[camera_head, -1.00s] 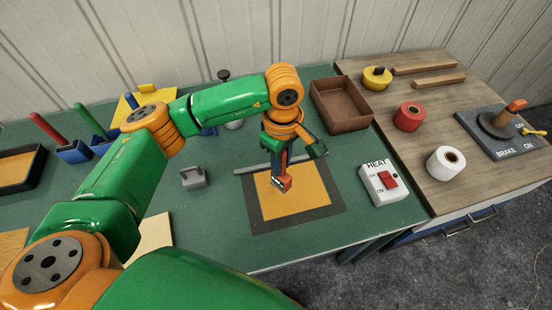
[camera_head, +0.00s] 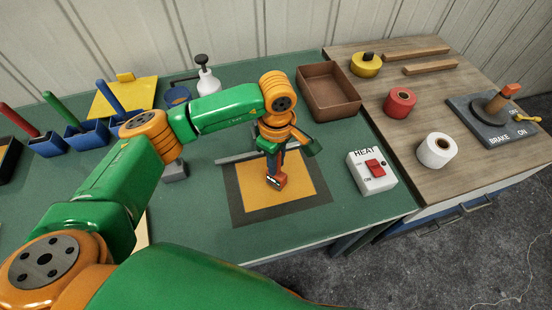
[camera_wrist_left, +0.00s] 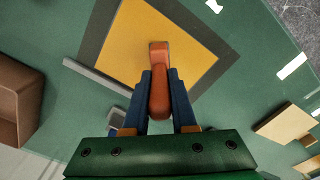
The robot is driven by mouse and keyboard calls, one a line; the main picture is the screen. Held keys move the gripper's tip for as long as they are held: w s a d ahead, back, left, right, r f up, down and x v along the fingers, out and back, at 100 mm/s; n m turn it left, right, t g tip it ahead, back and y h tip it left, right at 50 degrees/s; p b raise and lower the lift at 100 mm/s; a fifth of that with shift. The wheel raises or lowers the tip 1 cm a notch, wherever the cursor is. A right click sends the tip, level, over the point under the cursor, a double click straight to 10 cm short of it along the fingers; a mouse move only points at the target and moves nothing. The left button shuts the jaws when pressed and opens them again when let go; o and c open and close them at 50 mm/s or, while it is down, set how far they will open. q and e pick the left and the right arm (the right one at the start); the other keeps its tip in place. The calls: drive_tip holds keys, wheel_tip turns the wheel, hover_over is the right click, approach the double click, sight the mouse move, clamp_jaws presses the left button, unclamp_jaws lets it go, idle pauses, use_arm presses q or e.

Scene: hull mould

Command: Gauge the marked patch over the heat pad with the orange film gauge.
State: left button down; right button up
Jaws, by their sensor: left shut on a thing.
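My left gripper (camera_head: 275,168) points down over the pad and is shut on the orange film gauge (camera_head: 277,181). In the left wrist view the gauge (camera_wrist_left: 159,85) sits between the two blue fingers (camera_wrist_left: 159,98). Below it lies the yellow-orange patch (camera_head: 298,187) inside a dark grey border (camera_head: 237,207) on the green bench. The patch also fills the top of the left wrist view (camera_wrist_left: 190,50). I cannot tell whether the gauge touches the patch. The heat box (camera_head: 371,172) with a red switch stands right of the pad. My right gripper is out of view.
A grey bar (camera_head: 235,158) lies along the pad's back edge. A brown tray (camera_head: 328,92) stands behind. Blue bins (camera_head: 48,146) stand at left. Tape rolls (camera_head: 436,150) and a brake lever (camera_head: 497,104) are on the wooden bench at right.

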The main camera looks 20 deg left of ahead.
use_arm(q)
drive_tip(key=shift+s+a+r, duration=0.1)
idle(0.4)
drive_tip(key=shift+f+b, duration=0.55)
idle(0.4)
drive_tip(key=shift+b, duration=0.3)
idle(1.1)
wheel_tip(320, 180, up, 7)
drive_tip(key=p, duration=0.4)
drive_tip(key=shift+r, duration=0.1)
idle(0.4)
idle(1.0)
